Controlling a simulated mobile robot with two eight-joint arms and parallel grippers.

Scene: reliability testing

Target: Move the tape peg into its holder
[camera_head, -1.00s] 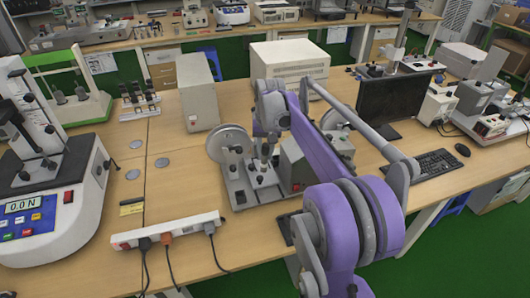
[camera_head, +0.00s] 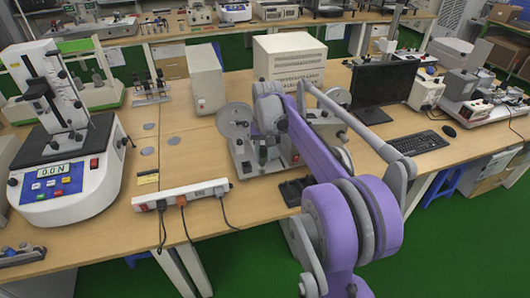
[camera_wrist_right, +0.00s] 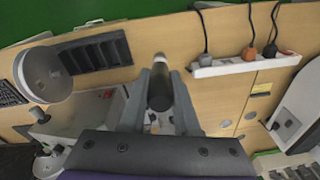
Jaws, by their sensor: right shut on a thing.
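My right gripper (camera_head: 264,152) is in front of the grey tape device in the head view, partly hidden by my own arm. In the right wrist view its fingers (camera_wrist_right: 160,72) are shut on a dark, round tape peg (camera_wrist_right: 159,92). The peg appears clear of the table. The tape device (camera_head: 236,122) has a round disc at its left and a grey base plate. A black slotted tray (camera_head: 294,190) lies on the table in front of the device; it also shows in the right wrist view (camera_wrist_right: 97,53). I cannot tell which part is the peg's holder. My left gripper is not in view.
A white power strip (camera_head: 182,195) with plugged cables lies along the table's front edge. A force tester (camera_head: 68,180) stands at the left. A monitor (camera_head: 382,90) and keyboard (camera_head: 418,142) stand at the right. The wooden table between strip and device is bare.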

